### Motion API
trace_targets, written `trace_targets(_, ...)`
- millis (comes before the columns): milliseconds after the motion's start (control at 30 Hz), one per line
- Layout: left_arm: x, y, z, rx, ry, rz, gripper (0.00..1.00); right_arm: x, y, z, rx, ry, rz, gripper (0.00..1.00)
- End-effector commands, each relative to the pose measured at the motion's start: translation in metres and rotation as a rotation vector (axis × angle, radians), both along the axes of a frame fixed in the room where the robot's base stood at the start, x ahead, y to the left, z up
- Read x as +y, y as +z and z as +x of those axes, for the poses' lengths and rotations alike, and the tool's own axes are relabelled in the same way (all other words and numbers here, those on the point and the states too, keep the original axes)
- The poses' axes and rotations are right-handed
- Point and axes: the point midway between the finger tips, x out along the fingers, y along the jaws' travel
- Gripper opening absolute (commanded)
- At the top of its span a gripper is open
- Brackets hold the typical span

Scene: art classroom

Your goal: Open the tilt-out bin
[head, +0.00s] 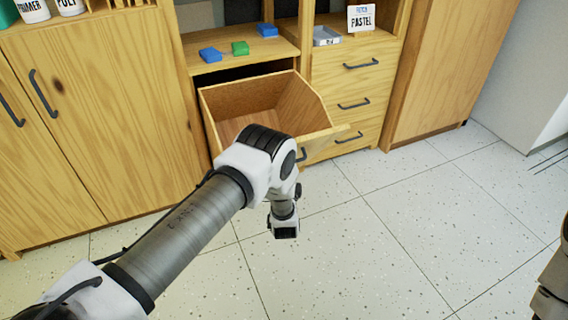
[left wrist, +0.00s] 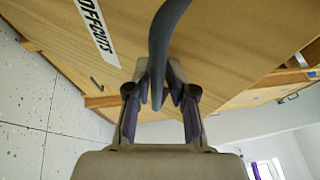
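The tilt-out bin (head: 262,98) is tilted well out from the cabinet in the head view, its wooden inside exposed and empty. In the left wrist view its wooden front (left wrist: 225,40) fills the upper part, with an "OFFCUTS" label (left wrist: 92,28). A dark curved handle (left wrist: 160,45) stands out from that front. My left gripper (left wrist: 161,82) has its fingers on both sides of the handle, close against it, and appears shut on it. In the head view my left arm hides this gripper and part of the bin front.
Drawers (head: 352,85) stand right of the bin. A double-door cabinet (head: 110,120) is at left. The tiled floor (head: 400,220) in front is clear.

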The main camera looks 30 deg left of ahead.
Motion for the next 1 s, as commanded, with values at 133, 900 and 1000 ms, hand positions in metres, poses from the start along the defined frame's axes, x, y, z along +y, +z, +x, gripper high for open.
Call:
trace_targets(133,0.000,0.000,0.000,-0.001,0.001,-0.001,0.22,0.000,0.000,0.000,0.000,0.000,0.000,0.40)
trace_targets(900,-0.054,-0.018,-0.107,0.000,0.000,0.000,0.22,0.000,0.000,0.000,0.000,0.000,0.000,0.40)
trace_targets(1000,-0.054,-0.018,-0.107,0.000,0.000,0.000,0.22,0.000,0.000,0.000,0.000,0.000,0.000,0.40)
